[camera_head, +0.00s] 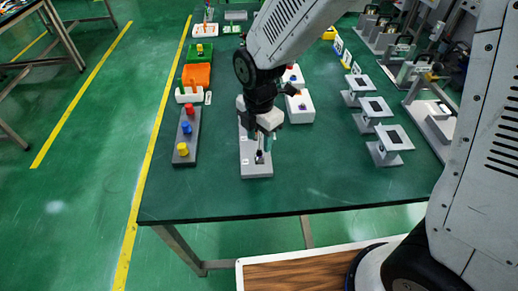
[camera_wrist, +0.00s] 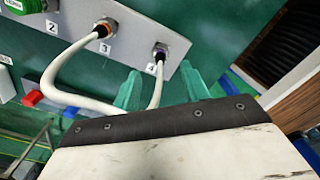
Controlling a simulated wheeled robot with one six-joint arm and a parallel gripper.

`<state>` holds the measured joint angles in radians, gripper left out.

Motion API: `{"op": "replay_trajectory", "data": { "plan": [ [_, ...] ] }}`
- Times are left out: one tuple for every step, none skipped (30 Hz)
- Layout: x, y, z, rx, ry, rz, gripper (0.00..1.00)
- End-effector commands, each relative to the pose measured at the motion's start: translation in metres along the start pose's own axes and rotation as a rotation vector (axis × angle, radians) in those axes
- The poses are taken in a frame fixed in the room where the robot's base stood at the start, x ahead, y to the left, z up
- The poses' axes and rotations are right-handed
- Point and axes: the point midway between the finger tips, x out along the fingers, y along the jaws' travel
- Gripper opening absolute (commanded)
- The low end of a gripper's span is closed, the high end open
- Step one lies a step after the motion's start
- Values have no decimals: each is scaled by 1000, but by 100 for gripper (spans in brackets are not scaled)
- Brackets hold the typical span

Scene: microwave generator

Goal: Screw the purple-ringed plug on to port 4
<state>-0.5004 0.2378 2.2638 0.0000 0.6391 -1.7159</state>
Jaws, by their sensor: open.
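The grey port plate (camera_head: 257,172) lies on the green table below my gripper (camera_head: 262,140). In the wrist view its face (camera_wrist: 75,45) carries numbered labels. The purple-ringed plug (camera_wrist: 160,54) sits at the metal port beside the label that seems to read 4, with a white cable (camera_wrist: 157,90) running from it. It shows dark at the plate's near end in the head view (camera_head: 259,156). I cannot tell how tightly it is screwed. My gripper's green fingers (camera_wrist: 161,80) are open, apart from the plug, with the cable between them.
An orange-ringed plug (camera_wrist: 103,30) sits at the neighbouring port, on the same white cable. A grey strip with red, blue and yellow buttons (camera_head: 185,135) lies to the left. Several small stands (camera_head: 388,148) are at the right. The near table edge is clear.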

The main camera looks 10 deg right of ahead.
Motion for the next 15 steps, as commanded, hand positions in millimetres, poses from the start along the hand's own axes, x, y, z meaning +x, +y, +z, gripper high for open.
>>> {"op": "replay_trajectory", "data": {
  "plan": [
    [10,-1,0,1,1,-5,45],
    [15,-1,0,1,1,-5,45],
    [22,-1,0,1,1,-5,45],
    [27,-1,0,2,1,-5,45],
    [31,-2,0,2,1,-5,45],
    [36,-1,0,2,1,-4,45],
    [40,-1,0,2,1,-5,45],
    [43,-1,0,3,1,-4,45],
    [46,-1,0,3,0,-3,45],
    [49,-1,0,3,0,-3,45],
    [51,-1,0,3,0,-3,45],
    [52,-1,0,3,0,-3,45],
    [53,-1,0,3,0,-2,45],
    [54,-1,0,4,0,-2,45],
    [54,-1,0,4,0,-1,45]
  ]
}}
